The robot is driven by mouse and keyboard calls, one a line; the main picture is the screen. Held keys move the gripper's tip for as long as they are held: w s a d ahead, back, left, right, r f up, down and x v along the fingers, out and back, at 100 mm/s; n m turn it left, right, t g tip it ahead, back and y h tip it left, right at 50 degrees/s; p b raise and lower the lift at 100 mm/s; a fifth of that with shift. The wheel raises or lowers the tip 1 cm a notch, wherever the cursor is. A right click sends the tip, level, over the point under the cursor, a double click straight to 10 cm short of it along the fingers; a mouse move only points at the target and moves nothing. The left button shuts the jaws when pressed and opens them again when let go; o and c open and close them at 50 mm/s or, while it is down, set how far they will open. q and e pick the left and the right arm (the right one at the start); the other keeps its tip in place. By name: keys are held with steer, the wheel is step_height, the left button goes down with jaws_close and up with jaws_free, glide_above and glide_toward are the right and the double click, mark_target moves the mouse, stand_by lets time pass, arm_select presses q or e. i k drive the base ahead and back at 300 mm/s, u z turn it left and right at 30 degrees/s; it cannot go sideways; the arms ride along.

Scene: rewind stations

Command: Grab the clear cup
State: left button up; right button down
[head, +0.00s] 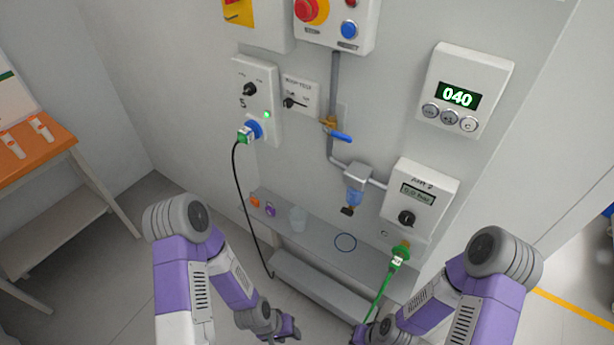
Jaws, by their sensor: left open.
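The clear cup (298,218) stands on the grey shelf (325,252) against the wall, left of a blue ring (345,242) marked on the shelf. It looks translucent and pale, and I cannot tell whether anything is in it. My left gripper (294,328) is open, low in the view, in front of and below the shelf, apart from the cup. My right gripper (360,335) is at the bottom edge beside the green cable, mostly hidden by my own arm; its jaws cannot be made out.
An orange and a purple small item (270,211) sit left of the cup. A dispenser nozzle (353,196) hangs above the ring. A black cable (240,200) hangs at the left, a green cable (386,285) at the right. An orange-topped table (35,150) stands far left.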

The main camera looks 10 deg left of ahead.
mark_target(298, 216)
steer(key=z, duration=2.75)
steer(key=k, duration=1.6)
steer(key=u, duration=1.85)
steer(key=i, duration=1)
steer(key=u, duration=0.05)
